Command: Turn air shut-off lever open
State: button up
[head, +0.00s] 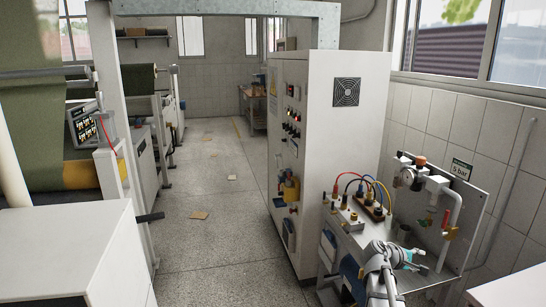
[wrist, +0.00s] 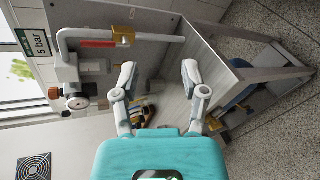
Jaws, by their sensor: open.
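The air shut-off lever (head: 446,217) is a small red handle on a brass-coloured valve (head: 450,233), on the white pipe of the grey panel at right. In the wrist view, the red lever (wrist: 97,43) lies along the white pipe, beside the brass valve (wrist: 123,35). My gripper (head: 413,260) is below and left of the lever in the head view. In the wrist view, my gripper (wrist: 158,74) has its two fingers spread apart with nothing held between them. The lever is beyond the left finger, apart from it.
A regulator with an orange knob (head: 421,160) sits at the panel's top. Coloured cables (head: 357,179) arch over the bench. A tall white cabinet (head: 345,130) stands behind. Floor at left is mostly clear.

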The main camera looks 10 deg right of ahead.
jog(key=s+a+f+m+y, duration=0.2)
jog(key=a+f+y, duration=0.1)
jog(key=a, duration=0.9)
jog(key=s+a+f+m+g+y, duration=0.1)
jog(key=s+a+f+y, duration=0.2)
jog(key=a, duration=0.9)
jog(key=s+a+f+m+y, duration=0.2)
jog(key=a+f+y, duration=0.3)
jog(key=a, duration=0.8)
jog(key=shift+s+m+g+y+p, duration=0.35)
jog(key=shift+s+y, duration=0.4)
jog(key=shift+y, duration=0.45)
